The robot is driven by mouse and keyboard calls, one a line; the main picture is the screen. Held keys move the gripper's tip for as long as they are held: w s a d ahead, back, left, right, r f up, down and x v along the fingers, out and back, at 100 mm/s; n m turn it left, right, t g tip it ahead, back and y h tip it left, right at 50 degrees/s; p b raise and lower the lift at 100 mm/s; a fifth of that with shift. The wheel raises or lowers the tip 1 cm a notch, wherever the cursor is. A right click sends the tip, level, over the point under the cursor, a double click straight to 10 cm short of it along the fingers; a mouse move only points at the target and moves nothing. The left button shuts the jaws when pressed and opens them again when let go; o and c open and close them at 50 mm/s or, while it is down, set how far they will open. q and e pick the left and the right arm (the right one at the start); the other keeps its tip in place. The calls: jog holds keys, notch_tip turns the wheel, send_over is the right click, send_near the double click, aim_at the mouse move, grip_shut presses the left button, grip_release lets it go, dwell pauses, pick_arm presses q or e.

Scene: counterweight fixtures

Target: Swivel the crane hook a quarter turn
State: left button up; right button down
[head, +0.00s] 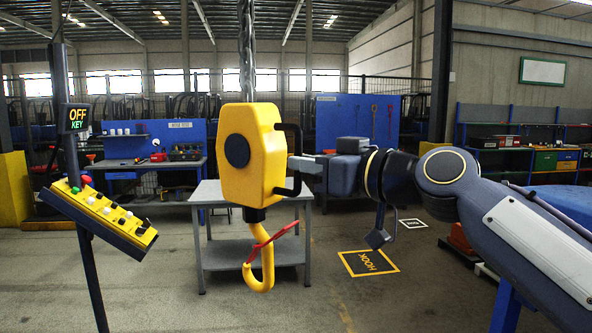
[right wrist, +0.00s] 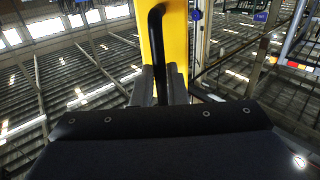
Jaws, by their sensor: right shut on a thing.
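The yellow crane hook block (head: 238,150) hangs from a chain in the middle of the head view. Its yellow hook (head: 262,275) with a red latch points down below the block. A black handle (head: 292,135) stands out from the block's right side. My right gripper (head: 298,163) reaches in from the right and is shut on this handle. In the right wrist view the black handle (right wrist: 157,50) runs between the fingers, with the yellow block (right wrist: 176,35) behind it. My left gripper is not in view.
A grey table (head: 250,253) stands behind the hook.

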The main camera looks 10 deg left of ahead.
jog(key=shift+f, duration=0.1)
jog(key=w, duration=0.2)
jog(key=w+d, duration=0.1)
jog(key=w, duration=0.1)
jog(key=w+p, duration=0.1)
jog(key=shift+w+d, duration=0.25)
jog(key=shift+w, duration=0.15)
jog(key=w+p, duration=0.2)
jog(key=w, duration=0.1)
jog(key=shift+a+r, duration=0.15)
jog(key=shift+r, duration=0.05)
jog(key=c, duration=1.7)
grip_release()
jog(key=shift+w+a+f, duration=0.1)
jog(key=shift+w+f, duration=0.1)
jog(key=shift+f, duration=0.15)
jog(key=shift+o, duration=1)
jog(key=shift+w, duration=0.1)
jog(key=o, duration=0.5)
jog(key=shift+s+r, duration=0.15)
jog(key=shift+s, duration=0.1)
